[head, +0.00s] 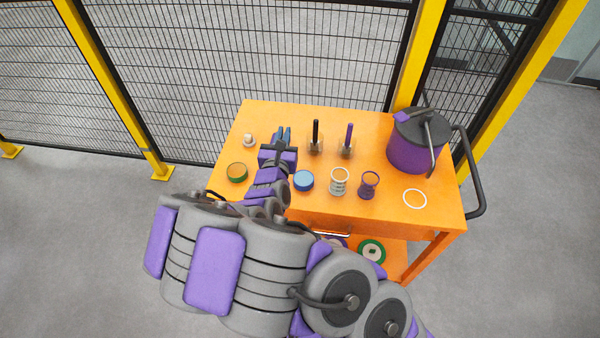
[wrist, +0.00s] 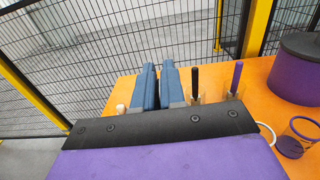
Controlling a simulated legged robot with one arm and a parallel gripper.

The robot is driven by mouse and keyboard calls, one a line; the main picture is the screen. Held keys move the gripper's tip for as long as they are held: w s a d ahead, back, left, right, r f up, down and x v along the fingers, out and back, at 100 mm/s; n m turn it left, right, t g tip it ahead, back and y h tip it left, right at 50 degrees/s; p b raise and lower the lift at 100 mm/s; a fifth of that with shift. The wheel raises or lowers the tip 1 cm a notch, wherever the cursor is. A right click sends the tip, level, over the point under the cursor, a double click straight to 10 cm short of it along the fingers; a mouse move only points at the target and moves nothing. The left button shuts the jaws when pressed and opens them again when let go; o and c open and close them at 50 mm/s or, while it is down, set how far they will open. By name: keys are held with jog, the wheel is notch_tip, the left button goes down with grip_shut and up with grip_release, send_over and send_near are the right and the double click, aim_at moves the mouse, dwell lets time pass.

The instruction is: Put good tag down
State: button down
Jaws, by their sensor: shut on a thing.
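My gripper (head: 283,136) is over the back left part of the orange cart top, left of two upright handled tools. In the wrist view its two blue fingers (wrist: 159,88) point away toward the fence, close together with a narrow gap. They are shut on a thin thing, taken to be the good tag. The tag itself is hidden between the fingers and cannot be made out in either view. I cannot tell whether it touches the cart top.
The orange cart (head: 385,215) holds a black-handled tool (head: 315,135), a purple-handled tool (head: 348,138), a blue-topped tin (head: 303,181), a green-rimmed tin (head: 237,171), a small white piece (head: 249,140), two cups, a white ring (head: 415,198) and a purple pot (head: 412,150). A fence stands behind.

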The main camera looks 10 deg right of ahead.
notch_tip(320, 180, down, 6)
jog(key=s+a, duration=0.2)
jog(key=s, duration=0.1)
jog(key=w+d+f+b, duration=0.1)
jog(key=w+f+b, duration=0.1)
jog(key=w, duration=0.5)
jog(key=w+d+f+b, duration=0.1)
jog(key=w+f+b, duration=0.1)
jog(key=w, duration=0.6)
jog(key=shift+w+d+f, duration=0.3)
jog(key=shift+d+f, duration=0.1)
jog(key=shift+f, duration=0.4)
jog(key=c, duration=1.5)
grip_release()
jog(key=shift+d, duration=0.1)
jog(key=shift+c, duration=0.2)
jog(key=o, duration=0.3)
jog(key=p+v, duration=0.1)
jog(key=v, duration=1.1)
jog(key=shift+p, duration=0.3)
